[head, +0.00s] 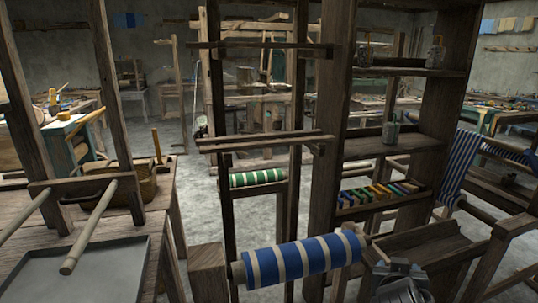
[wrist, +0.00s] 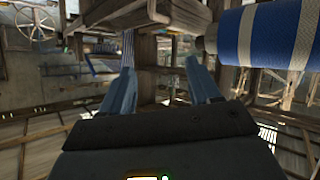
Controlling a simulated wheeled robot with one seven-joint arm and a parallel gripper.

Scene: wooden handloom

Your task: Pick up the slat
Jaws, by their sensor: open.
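Two thin wooden slats (head: 265,138) lie level across the loom posts in the middle of the head view. Another slat-like bar (head: 262,46) crosses higher up. I cannot tell which one the task names. My gripper (head: 400,270) is at the lower right of the head view, to the right of and below the slats and apart from them. In the wrist view my gripper (wrist: 164,72) shows two blue-grey fingers spread apart with nothing between them. Wooden beams show beyond the fingers, and no slat is clearly made out there.
A blue and white striped cloth roll (head: 300,260) stands close by, also at upper right in the wrist view (wrist: 258,38). A dark shelf unit (head: 440,150) rises on the right. A grey tray (head: 80,272) and wooden rods (head: 90,227) are at left.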

